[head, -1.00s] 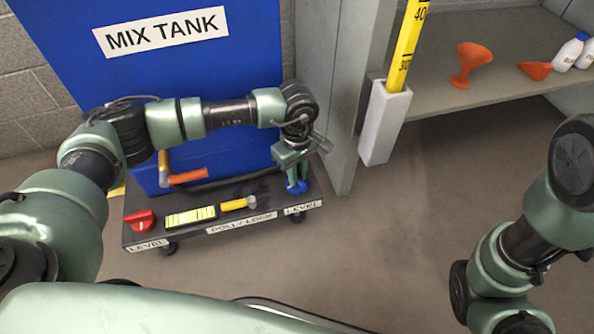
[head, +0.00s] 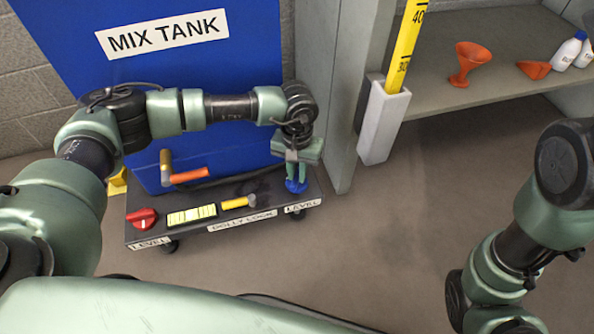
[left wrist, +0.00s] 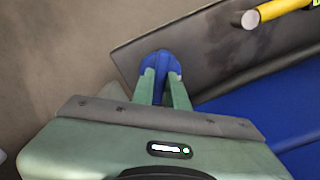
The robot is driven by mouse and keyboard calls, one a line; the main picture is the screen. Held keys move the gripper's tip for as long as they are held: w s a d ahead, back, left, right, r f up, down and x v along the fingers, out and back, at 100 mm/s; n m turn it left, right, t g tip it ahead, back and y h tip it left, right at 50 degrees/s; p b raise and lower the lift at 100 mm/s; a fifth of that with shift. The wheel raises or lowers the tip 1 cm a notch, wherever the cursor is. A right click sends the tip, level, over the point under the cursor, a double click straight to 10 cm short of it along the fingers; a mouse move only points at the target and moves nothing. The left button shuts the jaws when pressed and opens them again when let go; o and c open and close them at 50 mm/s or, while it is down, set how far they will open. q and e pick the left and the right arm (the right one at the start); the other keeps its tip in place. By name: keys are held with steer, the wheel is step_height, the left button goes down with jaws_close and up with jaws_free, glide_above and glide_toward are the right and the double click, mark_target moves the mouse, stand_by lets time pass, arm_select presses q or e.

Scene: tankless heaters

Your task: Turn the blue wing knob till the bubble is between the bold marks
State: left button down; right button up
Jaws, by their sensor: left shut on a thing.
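The blue wing knob (head: 296,186) stands at the right end of the dark dolly deck, by a LEVEL label. My left gripper (head: 296,176) points down over it, shut on its wing. In the left wrist view the two green fingers (left wrist: 163,88) have the blue knob (left wrist: 160,62) between them. The yellow level vial (head: 191,215) with dark marks lies on the deck's front part; its bubble is too small to make out. My right gripper is not in view; only part of my right arm shows at the right.
A red knob (head: 142,218) sits at the deck's left end, and a yellow-handled lever (head: 238,202) lies between vial and blue knob. The blue mix tank (head: 230,70) with an orange-handled valve (head: 188,175) rises behind. A grey cabinet panel (head: 345,150) stands close right.

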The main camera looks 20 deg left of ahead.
arm_select(q)
steer(key=m, duration=0.3)
steer(key=shift+m, duration=1)
steer(key=c, duration=1.4)
jaws_free()
steer(key=shift+r, duration=0.1)
